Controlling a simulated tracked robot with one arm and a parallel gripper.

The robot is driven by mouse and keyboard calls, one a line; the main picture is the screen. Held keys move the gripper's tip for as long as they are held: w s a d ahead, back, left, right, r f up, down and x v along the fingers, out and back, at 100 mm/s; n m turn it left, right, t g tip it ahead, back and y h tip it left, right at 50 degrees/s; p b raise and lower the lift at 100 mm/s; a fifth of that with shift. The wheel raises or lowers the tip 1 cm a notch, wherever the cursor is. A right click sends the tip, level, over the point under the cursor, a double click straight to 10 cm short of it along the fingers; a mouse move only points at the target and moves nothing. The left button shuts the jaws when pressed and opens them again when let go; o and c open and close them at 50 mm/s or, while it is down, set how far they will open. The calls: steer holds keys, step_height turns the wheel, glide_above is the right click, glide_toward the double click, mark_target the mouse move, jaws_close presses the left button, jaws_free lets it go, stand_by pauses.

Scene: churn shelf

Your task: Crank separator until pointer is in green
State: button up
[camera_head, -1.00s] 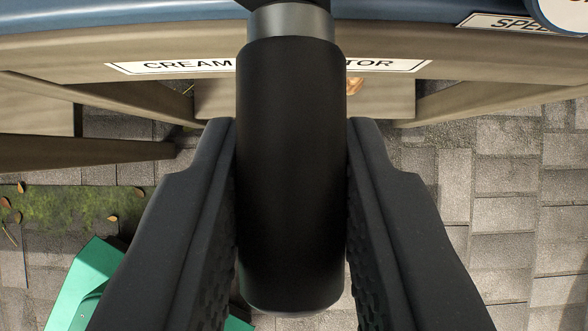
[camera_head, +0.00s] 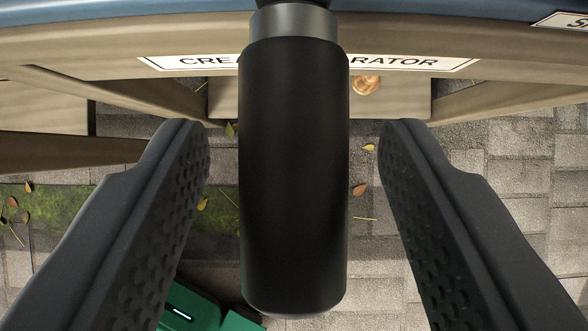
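The crank handle's black cylindrical grip (camera_head: 293,180) with a grey metal collar (camera_head: 293,20) hangs in the middle of the view. My gripper (camera_head: 296,130) is open around it, one finger on each side, with a clear gap on both sides. The separator's label (camera_head: 420,63) shows on the wooden stand edge behind, partly hidden by the grip. Part of a second label (camera_head: 565,19) shows at the top right corner. The gauge, pointer and green zone are not in view.
The wooden stand (camera_head: 60,55) spans the top, with legs and a lower board below it. A green object (camera_head: 195,308) lies on the ground at bottom left. The ground is paving (camera_head: 520,165) with moss and leaves.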

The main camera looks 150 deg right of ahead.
steer(key=shift+r, duration=0.1)
steer(key=p+v, duration=0.1)
steer(key=v, duration=0.7)
stand_by(0.8)
stand_by(0.3)
step_height(320, 180, up, 26)
steer(key=a+m+t+h, duration=0.2)
steer(key=a+t, duration=0.1)
steer(key=t, duration=0.1)
steer(key=s+a+r+m+t+h, duration=0.15)
steer(key=s+r, duration=0.35)
steer(key=r, duration=0.5)
steer(key=s+a+r+m+t, duration=0.1)
steer(key=s+a+r+t, duration=0.15)
steer(key=s+r, duration=0.55)
steer(key=s+a+r+m+t, duration=0.1)
steer(key=s+a+r+m, duration=0.15)
steer(key=r, duration=0.95)
step_height(320, 180, up, 12)
steer(key=n+p, duration=0.1)
steer(key=p, duration=1.2)
steer(key=shift+a+p, duration=0.25)
steer(key=shift+p, duration=0.1)
